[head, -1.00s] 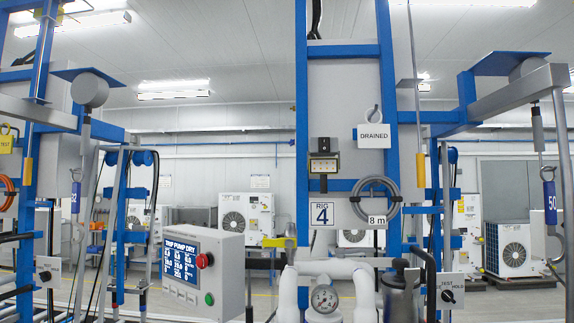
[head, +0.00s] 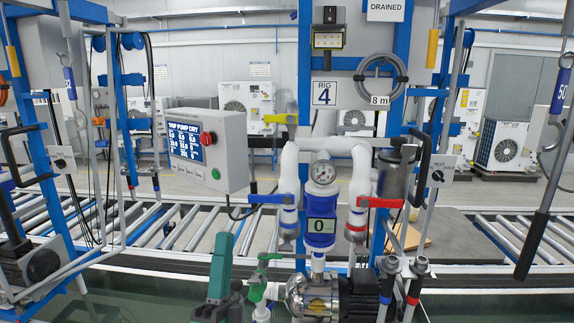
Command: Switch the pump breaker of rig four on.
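The rig 4 sign (head: 324,93) is on the blue frame in the middle. A grey control box (head: 233,150) left of it has a screen (head: 186,142) headed "TRIP PUMP DRY". It carries a red button (head: 206,138) and a green button (head: 215,173). I cannot pick out a part marked as the pump breaker. The pump (head: 325,298) with its dark motor sits low in the middle, cut by the bottom edge.
White pipes with a gauge (head: 323,172), a blue-handled valve (head: 272,199) and a red-handled valve (head: 380,203) stand in front. A "TEST/HOLD" switch plate (head: 440,171) is at right. A roller conveyor (head: 165,228) runs behind. Dark green water or floor lies below.

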